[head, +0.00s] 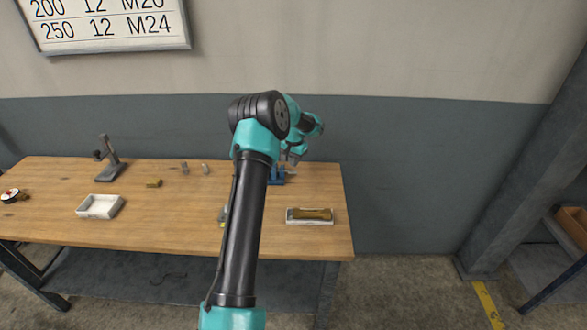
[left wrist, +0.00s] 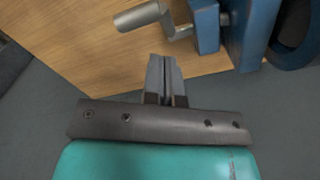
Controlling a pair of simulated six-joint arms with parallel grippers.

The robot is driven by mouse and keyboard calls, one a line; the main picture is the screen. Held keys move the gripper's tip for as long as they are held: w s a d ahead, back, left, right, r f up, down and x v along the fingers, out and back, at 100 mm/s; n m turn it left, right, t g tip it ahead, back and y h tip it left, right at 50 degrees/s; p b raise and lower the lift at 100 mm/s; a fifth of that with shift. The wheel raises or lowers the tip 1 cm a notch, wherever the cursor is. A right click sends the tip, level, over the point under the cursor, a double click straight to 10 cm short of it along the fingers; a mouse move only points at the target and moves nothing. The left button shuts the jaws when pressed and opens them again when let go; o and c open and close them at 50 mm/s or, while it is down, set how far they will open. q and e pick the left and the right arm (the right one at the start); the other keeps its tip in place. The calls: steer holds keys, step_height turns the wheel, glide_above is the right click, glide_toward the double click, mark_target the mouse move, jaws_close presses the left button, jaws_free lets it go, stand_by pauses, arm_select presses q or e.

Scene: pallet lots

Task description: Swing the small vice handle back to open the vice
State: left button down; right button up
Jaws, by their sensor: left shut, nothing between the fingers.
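The small blue vice (head: 277,180) stands near the back right of the wooden table, partly hidden by my arm in the head view. In the left wrist view the blue vice body (left wrist: 207,26) is at the top right. Its grey crank handle (left wrist: 138,17) sticks out to the left, with a cylindrical grip. My left gripper (head: 293,158) is just above the vice in the head view. In the left wrist view its fingers (left wrist: 166,62) are together and empty, below the handle and apart from it. My right gripper is not in view.
A wall (head: 430,180) rises behind. A partly hidden item lies beside my arm.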

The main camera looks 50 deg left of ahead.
arm_select(q)
step_height(320, 180, up, 8)
steer(key=shift+r, duration=0.25)
stand_by(0.9)
stand_by(0.3)
steer(key=w+d+f+m+t+h, duration=0.15)
steer(key=d+f, duration=0.35)
steer(key=d, duration=0.5)
steer(key=w+d+f+m, duration=0.15)
steer(key=d+f, duration=0.35)
steer(key=d, duration=0.6)
steer(key=w+d+f+t+h, duration=0.15)
steer(key=d+f, duration=0.35)
steer(key=d, duration=0.5)
steer(key=s+d+f+m+h, duration=0.1)
steer(key=s+d+f, duration=0.25)
steer(key=d, duration=0.55)
steer(key=s+d+f, duration=0.2)
steer(key=s+d, duration=0.3)
steer(key=d, duration=0.4)
steer(key=s+a+f+n+g, duration=0.1)
steer(key=s+a+f, duration=0.1)
steer(key=s, duration=0.8)
steer(key=s+a+f+n+g, duration=0.1)
steer(key=s+f, duration=0.3)
steer(key=s, duration=0.6)
steer(key=shift+a+f+n, duration=0.4)
steer(key=shift+a, duration=0.05)
